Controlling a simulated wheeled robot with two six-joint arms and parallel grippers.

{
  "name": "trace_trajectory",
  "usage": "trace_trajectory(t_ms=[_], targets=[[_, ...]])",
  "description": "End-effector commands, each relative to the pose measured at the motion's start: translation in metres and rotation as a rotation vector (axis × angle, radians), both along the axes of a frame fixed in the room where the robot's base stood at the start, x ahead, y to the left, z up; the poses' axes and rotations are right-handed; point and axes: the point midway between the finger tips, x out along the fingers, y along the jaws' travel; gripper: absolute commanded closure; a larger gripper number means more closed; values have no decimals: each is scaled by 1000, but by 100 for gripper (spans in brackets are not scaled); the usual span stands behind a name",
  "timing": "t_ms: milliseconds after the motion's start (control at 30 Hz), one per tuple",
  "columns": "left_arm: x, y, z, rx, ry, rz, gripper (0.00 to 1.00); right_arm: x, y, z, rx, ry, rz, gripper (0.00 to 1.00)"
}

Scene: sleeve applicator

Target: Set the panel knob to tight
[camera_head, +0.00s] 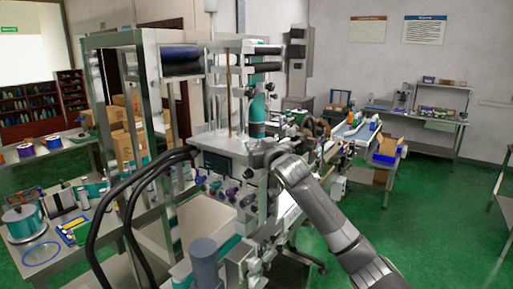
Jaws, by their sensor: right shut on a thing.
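The sleeve applicator (222,140) stands in the middle of the view, with its grey control panel facing me. A row of small dark and purple knobs (216,187) runs along the lower panel, and another purple knob (248,173) sits near its right edge. My right arm reaches in from the lower right. My right gripper (262,163) is at the panel's right edge, shut on what appears to be a panel knob. The wrist hides part of the grip, and the knob's setting is too small to read. My left gripper is not in view.
Thick black hoses (128,200) arc in front of the panel's left side. A side table (75,258) holds a pot (24,222) and small items at left. A conveyor (350,133) runs behind my right arm. Green floor (445,215) is clear at right.

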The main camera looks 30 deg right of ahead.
Motion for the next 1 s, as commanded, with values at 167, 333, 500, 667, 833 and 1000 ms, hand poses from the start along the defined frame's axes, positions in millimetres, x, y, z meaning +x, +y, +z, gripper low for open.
trace_trajectory(t_ms=[167, 333, 500, 667, 833, 1000], targets=[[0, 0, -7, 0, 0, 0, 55, 0, 2, -1, 2, -2, -89, 95], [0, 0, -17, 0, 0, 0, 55, 1, 3, -2, 3, -4, -213, 95], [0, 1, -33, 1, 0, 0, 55, 1, 3, -4, 6, -3, -366, 95], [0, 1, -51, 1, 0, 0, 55, 1, 3, -5, 6, -1, -519, 95], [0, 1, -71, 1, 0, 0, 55, 1, 2, -5, 4, -1, -676, 95], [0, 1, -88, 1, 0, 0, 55, 1, 2, -4, 3, 1, -814, 95]])
